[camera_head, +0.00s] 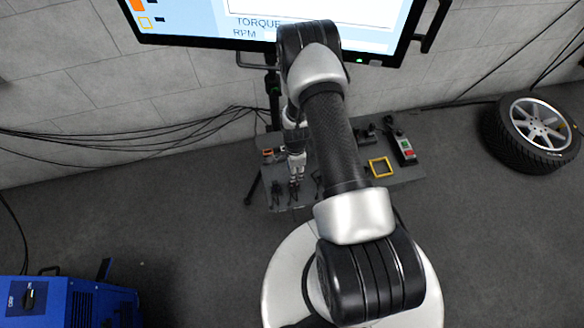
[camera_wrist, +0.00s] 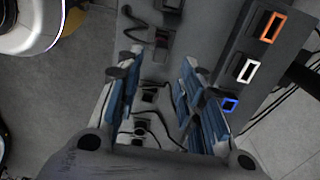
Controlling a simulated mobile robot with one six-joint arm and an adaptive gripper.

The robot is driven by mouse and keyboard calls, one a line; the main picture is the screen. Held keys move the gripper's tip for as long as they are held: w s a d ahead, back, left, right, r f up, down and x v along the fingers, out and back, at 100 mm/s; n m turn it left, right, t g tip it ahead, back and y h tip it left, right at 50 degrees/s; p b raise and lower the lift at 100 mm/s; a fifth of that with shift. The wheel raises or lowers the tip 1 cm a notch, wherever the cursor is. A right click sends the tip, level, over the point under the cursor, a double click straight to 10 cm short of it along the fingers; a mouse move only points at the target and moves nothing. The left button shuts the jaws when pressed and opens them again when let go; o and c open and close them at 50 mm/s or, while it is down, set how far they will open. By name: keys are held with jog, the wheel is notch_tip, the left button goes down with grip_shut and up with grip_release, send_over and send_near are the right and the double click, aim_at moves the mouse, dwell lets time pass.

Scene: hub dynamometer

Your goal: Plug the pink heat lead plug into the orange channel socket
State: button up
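The orange channel socket (camera_wrist: 269,27) is an orange-rimmed opening in a dark block, upper right in the wrist view. My gripper (camera_wrist: 158,72) is open, its two blue-padded fingers apart, with nothing clearly held between them. In the head view, my gripper (camera_head: 296,175) hangs over the left part of the grey bench. A small dark piece with a reddish face (camera_wrist: 161,41) and a cable lies beyond the fingertips; I cannot tell whether it is the pink heat lead plug. No clearly pink plug shows.
White-rimmed (camera_wrist: 248,70) and blue-rimmed (camera_wrist: 229,104) sockets share the socket block. Dark plugs with cables (camera_wrist: 140,127) lie below the fingers. A yellow frame (camera_head: 380,167) and a red-and-green device (camera_head: 407,150) are at the bench's right. A screen (camera_head: 380,20) stands behind.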

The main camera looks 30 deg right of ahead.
jog(key=shift+f+b, duration=2.9)
jog(key=shift+f, duration=1.05)
jog(key=shift+c, duration=0.4)
grip_shut()
jog(key=shift+r, duration=0.2)
jog(key=shift+r+p, duration=2.4)
jog(key=shift+r, duration=1.05)
